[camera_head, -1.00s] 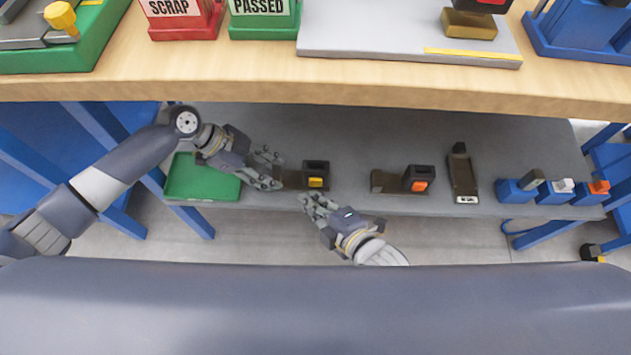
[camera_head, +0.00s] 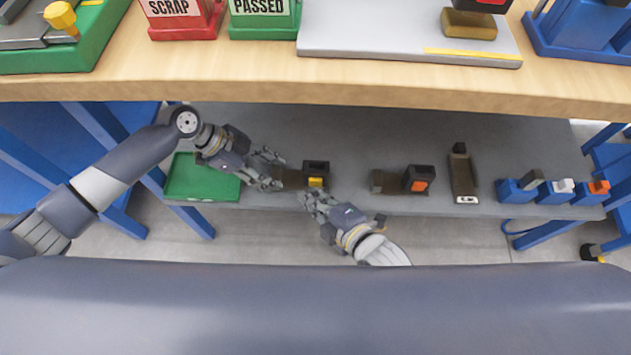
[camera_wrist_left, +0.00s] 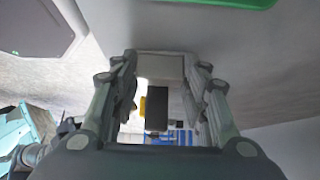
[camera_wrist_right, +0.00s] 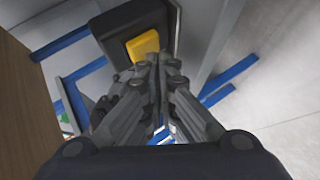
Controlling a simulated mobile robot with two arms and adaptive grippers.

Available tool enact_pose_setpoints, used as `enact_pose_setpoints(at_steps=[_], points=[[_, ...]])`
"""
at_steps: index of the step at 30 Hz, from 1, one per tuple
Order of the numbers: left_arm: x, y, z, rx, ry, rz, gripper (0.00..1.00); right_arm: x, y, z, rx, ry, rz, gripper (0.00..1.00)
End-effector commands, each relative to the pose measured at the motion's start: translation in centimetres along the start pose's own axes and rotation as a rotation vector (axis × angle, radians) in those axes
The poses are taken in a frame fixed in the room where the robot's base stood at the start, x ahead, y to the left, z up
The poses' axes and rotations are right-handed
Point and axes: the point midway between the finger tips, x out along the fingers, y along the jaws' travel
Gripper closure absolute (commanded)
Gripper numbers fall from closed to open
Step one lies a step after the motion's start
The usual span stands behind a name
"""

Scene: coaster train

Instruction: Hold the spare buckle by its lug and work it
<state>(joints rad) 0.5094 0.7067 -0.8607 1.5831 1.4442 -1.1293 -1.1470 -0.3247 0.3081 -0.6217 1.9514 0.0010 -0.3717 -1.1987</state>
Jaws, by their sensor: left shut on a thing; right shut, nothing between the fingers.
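The spare buckle (camera_head: 318,167) is a black block with a yellow button (camera_head: 315,182), on a brown lug (camera_head: 292,180), at the lower grey shelf. My left gripper (camera_head: 277,179) is shut on the lug from the left; the fingers cover part of it. In the left wrist view the black body (camera_wrist_left: 157,108) lies beyond the fingers. My right gripper (camera_head: 308,198) is shut and empty in front of the buckle. In the right wrist view its fingertips (camera_wrist_right: 157,64) overlap the lower edge of the yellow button (camera_wrist_right: 143,45); I cannot tell whether they touch.
A green tray (camera_head: 200,188) lies left on the shelf (camera_head: 345,200). An orange-button buckle (camera_head: 420,180), a brown strap-like piece (camera_head: 463,178) and several blue holders (camera_head: 515,190) stand right. The wooden table edge (camera_head: 330,95) overhangs the shelf.

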Motion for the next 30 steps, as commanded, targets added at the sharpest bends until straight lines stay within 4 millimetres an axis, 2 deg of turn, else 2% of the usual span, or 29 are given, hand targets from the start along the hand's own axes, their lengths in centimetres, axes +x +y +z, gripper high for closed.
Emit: enact_pose_setpoints(at_steps=[30], points=[[0.02, 0.01, 0.02, 0.0, 0.0, 0.0, 1.0, 0.56, 0.4, 0.41, 0.0, 0.0, 0.0, 1.0]])
